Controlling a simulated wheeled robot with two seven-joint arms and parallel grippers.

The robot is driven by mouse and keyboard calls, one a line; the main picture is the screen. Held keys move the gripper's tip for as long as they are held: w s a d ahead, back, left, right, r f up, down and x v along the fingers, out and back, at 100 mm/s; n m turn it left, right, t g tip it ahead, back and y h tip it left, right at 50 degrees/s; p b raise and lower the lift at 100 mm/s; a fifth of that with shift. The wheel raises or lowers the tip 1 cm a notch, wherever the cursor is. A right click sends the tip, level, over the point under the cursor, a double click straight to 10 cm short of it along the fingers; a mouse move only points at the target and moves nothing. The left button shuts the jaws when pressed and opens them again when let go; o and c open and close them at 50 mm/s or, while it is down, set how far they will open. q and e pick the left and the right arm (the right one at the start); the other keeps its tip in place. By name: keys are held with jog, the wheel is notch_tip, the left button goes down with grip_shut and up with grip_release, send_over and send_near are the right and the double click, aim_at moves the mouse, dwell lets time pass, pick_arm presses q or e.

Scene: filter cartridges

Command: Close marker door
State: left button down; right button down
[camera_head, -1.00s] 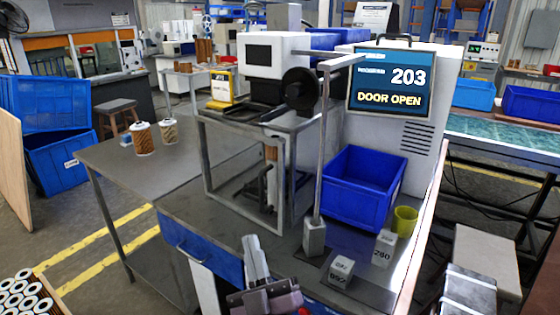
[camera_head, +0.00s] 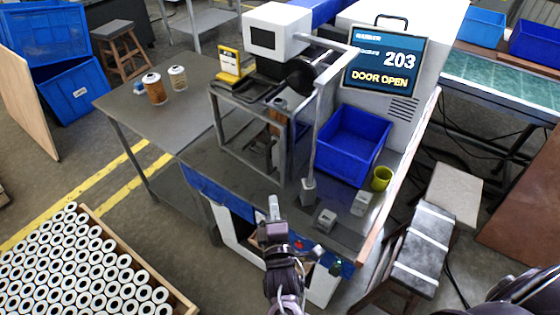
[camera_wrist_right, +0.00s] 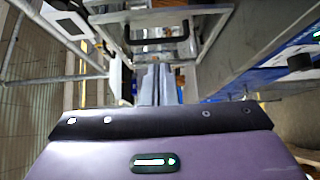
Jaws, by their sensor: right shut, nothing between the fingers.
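The marker is a white-headed machine (camera_head: 276,28) on the bench, with a grey metal frame enclosure (camera_head: 232,130) below it. Its screen (camera_head: 381,69) reads "203" and "DOOR OPEN". Which panel is the door is hard to tell in the head view. In the right wrist view a grey frame with a dark handle (camera_wrist_right: 160,38) lies ahead of the fingers. My right gripper (camera_head: 273,205) is shut and empty, in front of the enclosure over the bench's front edge. Its fingers show together in the right wrist view (camera_wrist_right: 156,80), apart from the handle. My left gripper is out of view.
A blue bin (camera_head: 350,146), a yellow-green cup (camera_head: 381,178) and grey blocks (camera_head: 326,221) sit right of the enclosure, near an upright post (camera_head: 316,140). Two cartridges (camera_head: 154,89) stand on the left table. A crate of many white-ended cartridges (camera_head: 183,300) is at lower left.

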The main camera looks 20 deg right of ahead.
jog(key=p, duration=0.2)
send_near(278, 157)
jog(key=w+a, duration=0.2)
jog(key=w+d+p, duration=0.1)
jog(key=w+d, duration=0.2)
jog(key=shift+d, duration=0.15)
jog(key=shift+w, duration=0.1)
